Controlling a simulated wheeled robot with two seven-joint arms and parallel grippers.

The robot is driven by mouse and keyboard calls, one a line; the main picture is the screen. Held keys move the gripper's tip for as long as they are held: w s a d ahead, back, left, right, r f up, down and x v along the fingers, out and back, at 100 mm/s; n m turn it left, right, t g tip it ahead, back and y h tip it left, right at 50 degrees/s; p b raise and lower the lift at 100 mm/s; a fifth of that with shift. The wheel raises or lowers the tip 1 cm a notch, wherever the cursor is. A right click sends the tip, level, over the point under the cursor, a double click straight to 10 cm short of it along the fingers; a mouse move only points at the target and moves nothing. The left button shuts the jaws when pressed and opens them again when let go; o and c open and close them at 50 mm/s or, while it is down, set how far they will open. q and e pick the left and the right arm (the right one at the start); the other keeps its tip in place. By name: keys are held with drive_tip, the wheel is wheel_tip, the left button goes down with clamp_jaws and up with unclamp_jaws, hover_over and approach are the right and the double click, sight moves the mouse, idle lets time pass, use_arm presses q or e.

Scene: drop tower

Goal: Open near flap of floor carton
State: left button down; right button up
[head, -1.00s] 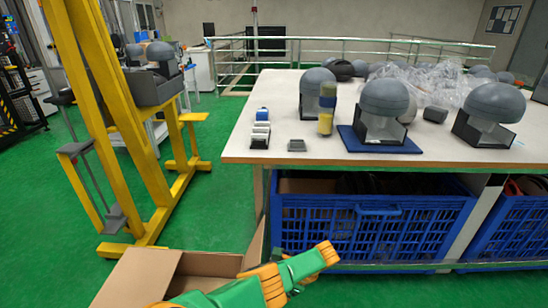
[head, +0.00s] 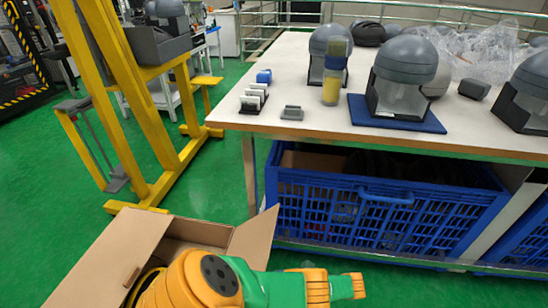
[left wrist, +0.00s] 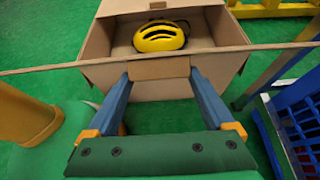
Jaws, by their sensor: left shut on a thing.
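The floor carton (head: 110,262) stands open at the lower left of the head view, its flaps spread. In the left wrist view a yellow helmet (left wrist: 160,37) lies inside the carton (left wrist: 97,45). The near flap (left wrist: 50,69) shows almost edge-on as a long thin strip across the picture. My left gripper (left wrist: 160,78) has its blue fingers on both sides of a small brown tab (left wrist: 160,68) at the middle of this strip and is shut on it.
A worktable (head: 290,75) with grey domes stands to the right, with a blue crate (head: 385,215) under it, close to the carton. A yellow frame (head: 120,90) stands behind the carton at left. Green floor (head: 50,200) is clear at far left.

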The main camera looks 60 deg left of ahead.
use_arm(q)
drive_tip(key=shift+s, duration=0.1)
use_arm(e)
drive_tip(key=shift+s, duration=0.1)
use_arm(q)
unclamp_jaws()
drive_tip(key=shift+a, duration=0.1)
drive_tip(key=b+v, duration=0.2)
drive_tip(key=v, duration=0.5)
use_arm(e)
drive_tip(key=shift+w+d+f, duration=0.3)
drive_tip(key=shift+d+f, duration=0.1)
drive_tip(key=shift+f, duration=0.1)
drive_tip(key=shift+w+d+f, duration=0.25)
drive_tip(key=shift+d+f, duration=0.15)
drive_tip(key=shift+f, duration=0.1)
drive_tip(key=shift+a, duration=0.1)
